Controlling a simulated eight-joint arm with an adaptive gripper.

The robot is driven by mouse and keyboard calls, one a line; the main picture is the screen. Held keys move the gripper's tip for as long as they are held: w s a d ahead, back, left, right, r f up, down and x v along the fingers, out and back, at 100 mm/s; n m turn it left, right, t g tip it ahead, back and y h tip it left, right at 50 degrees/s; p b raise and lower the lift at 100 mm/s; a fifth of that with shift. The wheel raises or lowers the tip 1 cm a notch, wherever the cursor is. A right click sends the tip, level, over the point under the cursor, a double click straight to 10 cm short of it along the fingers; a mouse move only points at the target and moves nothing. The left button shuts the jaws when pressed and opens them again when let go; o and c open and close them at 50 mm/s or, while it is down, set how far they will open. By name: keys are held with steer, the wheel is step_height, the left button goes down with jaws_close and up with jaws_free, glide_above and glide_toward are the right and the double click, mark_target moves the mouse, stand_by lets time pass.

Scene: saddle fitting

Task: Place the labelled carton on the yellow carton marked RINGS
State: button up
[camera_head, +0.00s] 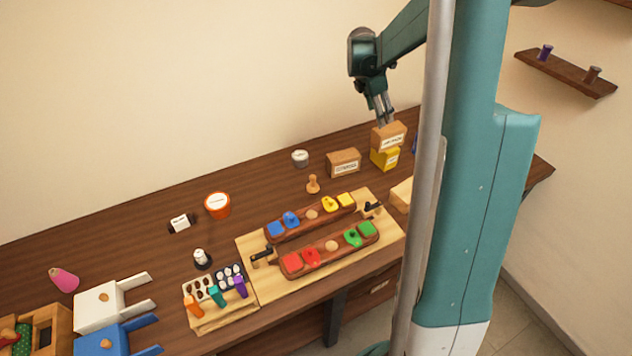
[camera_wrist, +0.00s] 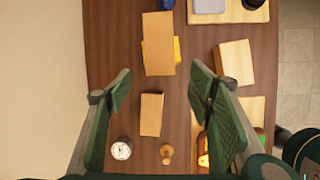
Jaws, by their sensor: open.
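A brown carton with a white label (camera_head: 388,138) rests on top of the yellow carton (camera_head: 384,159) at the back right of the bench. The yellow carton's label is too small to read. In the wrist view the brown carton (camera_wrist: 158,43) covers most of the yellow one, whose edge (camera_wrist: 177,50) shows on its right. The upper carton looks slightly off-centre. My gripper (camera_head: 387,121) is just above the stack in the head view.
Another labelled brown carton (camera_head: 343,163) stands left of the stack. A white-lidded jar (camera_head: 300,158) and a wooden peg (camera_head: 313,184) are nearby. A light wooden block (camera_wrist: 235,64) lies to the right in the wrist view. A board with coloured pieces (camera_head: 325,236) fills the front.

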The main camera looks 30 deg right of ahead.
steer(key=s+a+r+m+t+y, duration=0.1)
steer(key=s+a+r+m, duration=0.25)
steer(key=a, duration=0.55)
steer(key=s+a+r+m+t, duration=0.2)
steer(key=s+a+r, duration=0.3)
steer(key=a, duration=0.3)
steer(key=s+a+r+m+t+y, duration=0.1)
steer(key=s+a+r+m, duration=0.3)
steer(key=a, duration=0.5)
steer(key=s+a+f+m+t+y, duration=0.2)
steer(key=s+a+m, duration=0.5)
steer(key=s+a, duration=1)
steer(key=shift+s+f+t, duration=0.25)
steer(key=shift+s+t, duration=0.15)
steer(key=shift+s, duration=0.45)
